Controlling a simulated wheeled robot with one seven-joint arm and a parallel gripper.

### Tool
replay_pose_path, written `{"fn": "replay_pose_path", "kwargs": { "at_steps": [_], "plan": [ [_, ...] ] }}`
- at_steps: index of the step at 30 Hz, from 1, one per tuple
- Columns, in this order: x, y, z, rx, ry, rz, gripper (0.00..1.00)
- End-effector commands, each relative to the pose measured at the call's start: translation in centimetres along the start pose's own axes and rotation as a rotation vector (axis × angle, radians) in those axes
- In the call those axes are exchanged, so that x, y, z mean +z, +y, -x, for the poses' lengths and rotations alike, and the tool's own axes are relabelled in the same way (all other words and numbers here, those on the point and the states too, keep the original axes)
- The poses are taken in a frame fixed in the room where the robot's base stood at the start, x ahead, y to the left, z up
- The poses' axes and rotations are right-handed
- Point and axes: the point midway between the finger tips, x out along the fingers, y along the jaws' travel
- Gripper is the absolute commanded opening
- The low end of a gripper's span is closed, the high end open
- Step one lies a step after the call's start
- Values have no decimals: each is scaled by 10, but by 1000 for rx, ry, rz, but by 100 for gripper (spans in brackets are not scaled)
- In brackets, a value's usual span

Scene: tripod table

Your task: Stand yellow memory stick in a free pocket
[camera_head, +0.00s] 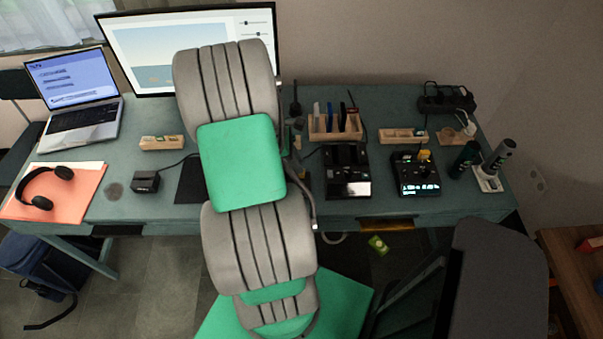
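A small yellow piece (424,155) sits at the back of a black device with a lit display (420,175), right of centre on the table; it may be the yellow memory stick, but it is too small to be sure. A low wooden block (403,135) stands behind that device; its pockets are hard to make out. Another low wooden block (162,142) at the left holds small coloured items. My arm rises through the middle of the view. I cannot make out my gripper.
A wooden holder (335,136) with upright pens and a second black device (347,172) stand right of my arm. Dark cylinders (497,157) are at the right end. The laptop (75,98), headphones (46,187) and monitor (135,50) are left or behind. A yellow-green object (378,245) lies below the table.

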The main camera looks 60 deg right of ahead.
Motion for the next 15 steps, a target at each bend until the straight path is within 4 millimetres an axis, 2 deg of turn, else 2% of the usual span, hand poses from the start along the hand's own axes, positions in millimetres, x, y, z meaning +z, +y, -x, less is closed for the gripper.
{"fn": "replay_pose_path", "kwargs": {
  "at_steps": [7,15],
  "plan": [
    [-1,-2,-40,0,1,-1,23],
    [-2,-2,-45,2,2,0,22]
  ]
}}
